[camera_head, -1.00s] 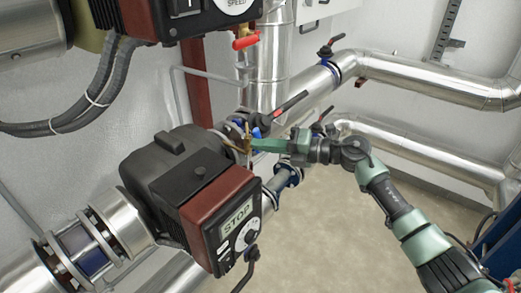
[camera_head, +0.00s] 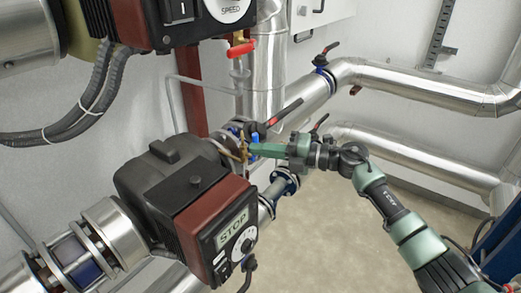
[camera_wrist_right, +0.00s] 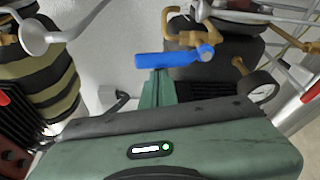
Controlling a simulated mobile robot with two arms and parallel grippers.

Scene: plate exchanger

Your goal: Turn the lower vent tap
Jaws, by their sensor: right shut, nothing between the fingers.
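A small tap with a blue handle (camera_head: 254,138) sits on brass pipework behind the lower pump; I take it for the lower vent tap. In the right wrist view its blue lever (camera_wrist_right: 175,57) lies nearly level across the picture. My right gripper (camera_head: 252,153) is shut and empty, reaching in from the right close to the tap. In the wrist view its closed green fingertips (camera_wrist_right: 160,76) are just below the blue lever; whether they touch it I cannot tell. My left gripper is not in view.
The lower pump (camera_head: 190,200) with a STOP display stands left of my gripper. A red-handled tap (camera_head: 242,49) is above. A black-red valve lever (camera_head: 284,113) sticks out close above my gripper. A gauge (camera_wrist_right: 262,86) is right of the fingertips. Open floor lies below right.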

